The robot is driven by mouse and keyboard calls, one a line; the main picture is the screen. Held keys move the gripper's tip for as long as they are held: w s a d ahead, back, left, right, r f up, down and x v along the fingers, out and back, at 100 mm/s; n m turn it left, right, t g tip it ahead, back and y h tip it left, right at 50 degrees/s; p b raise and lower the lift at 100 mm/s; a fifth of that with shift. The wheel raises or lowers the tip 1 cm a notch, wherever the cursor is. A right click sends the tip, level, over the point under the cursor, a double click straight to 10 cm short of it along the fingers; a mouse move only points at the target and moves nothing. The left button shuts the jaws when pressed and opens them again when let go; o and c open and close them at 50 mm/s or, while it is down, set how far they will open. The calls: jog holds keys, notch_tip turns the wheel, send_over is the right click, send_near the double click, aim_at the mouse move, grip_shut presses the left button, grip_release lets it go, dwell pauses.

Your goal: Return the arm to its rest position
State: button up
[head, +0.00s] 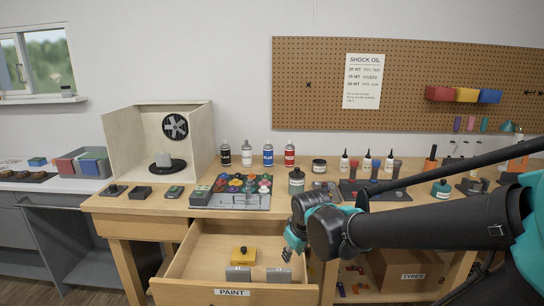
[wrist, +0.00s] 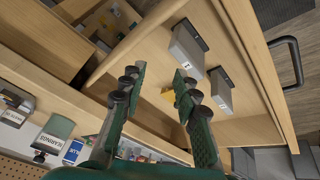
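My gripper (head: 291,243) hangs at the end of my arm over the right side of the open drawer marked PAINT (head: 185,258). In the wrist view my gripper (wrist: 160,80) has its two green fingers apart, with nothing held between them. The drawer floor (wrist: 228,122) shows beyond the fingertips. My arm stretches in from the right of the head view, bent down at the wrist. The gripper's height above the drawer is hard to tell.
The drawer holds a yellow block (head: 243,255) with a dark knob and two grey boxes (head: 238,273) (head: 279,275). Bottles (head: 268,155), a tray of coloured parts (head: 236,191) and a dark jar (head: 297,181) crowd the bench. A spray booth (head: 125,138) stands at left.

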jog(key=w+d+m+t+h, duration=0.1)
jog(key=w+d+m, duration=0.25)
jog(key=d, duration=0.25)
jog(key=w+d+m+t, duration=0.1)
jog(key=w+d+m, duration=0.1)
jog(key=d+m, duration=0.35)
jog(key=s+f+n+g, duration=0.1)
jog(key=s+f, duration=0.2)
jog(key=s, duration=0.3)
jog(key=s+d+f+n+g, duration=0.1)
jog(key=s+f, duration=0.3)
jog(key=s, duration=0.2)
jog(key=shift+s+f, duration=0.15)
jog(key=shift+s, duration=0.15)
